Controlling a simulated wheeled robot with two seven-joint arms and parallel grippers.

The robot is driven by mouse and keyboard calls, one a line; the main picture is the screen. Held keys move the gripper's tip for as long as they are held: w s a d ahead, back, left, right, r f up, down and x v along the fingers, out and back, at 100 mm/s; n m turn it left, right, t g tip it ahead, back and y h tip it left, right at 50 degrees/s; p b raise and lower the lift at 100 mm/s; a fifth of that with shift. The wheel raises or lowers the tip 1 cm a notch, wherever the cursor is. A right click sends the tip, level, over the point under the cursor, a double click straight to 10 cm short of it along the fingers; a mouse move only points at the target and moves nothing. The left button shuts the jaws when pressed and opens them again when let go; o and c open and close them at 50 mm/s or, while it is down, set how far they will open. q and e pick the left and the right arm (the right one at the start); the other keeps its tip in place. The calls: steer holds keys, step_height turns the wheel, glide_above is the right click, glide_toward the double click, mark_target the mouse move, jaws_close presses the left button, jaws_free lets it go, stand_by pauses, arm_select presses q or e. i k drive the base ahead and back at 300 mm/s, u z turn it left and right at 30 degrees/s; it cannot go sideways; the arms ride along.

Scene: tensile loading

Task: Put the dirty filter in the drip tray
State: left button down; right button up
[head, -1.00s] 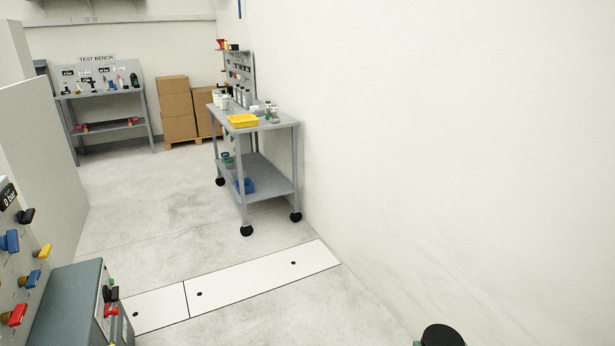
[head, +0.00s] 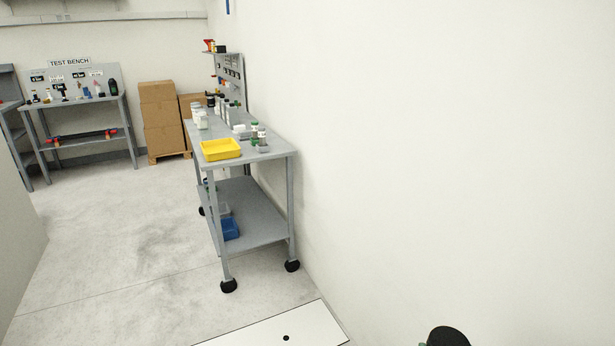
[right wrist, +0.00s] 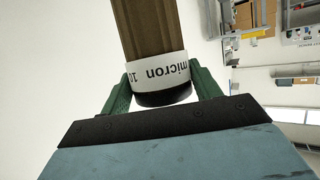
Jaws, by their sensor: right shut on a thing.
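My right gripper (right wrist: 160,82) is shut on the dirty filter (right wrist: 148,28), a brown cylinder with a white band reading "10 micron" and a black end cap. In the head view only a black round end of the filter (head: 448,337) shows at the bottom edge, with a bit of green finger beside it. A shallow yellow tray (head: 221,150), which looks like the drip tray, sits on the near end of the grey cart's top, well ahead of me and far from the gripper. It looks empty. My left gripper is not in view.
The grey wheeled cart (head: 270,157) stands against the right wall, with bottles and small jars behind the tray and a blue bin (head: 230,229) on its lower shelf. A test bench (head: 75,101) and boxes (head: 160,118) stand at the back. The floor (head: 120,260) before the cart is clear.

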mark_target(220, 149)
steer(key=i, duration=1.5)
steer(key=u, duration=1.45)
steer(key=i, duration=0.75)
steer(key=u, duration=0.05)
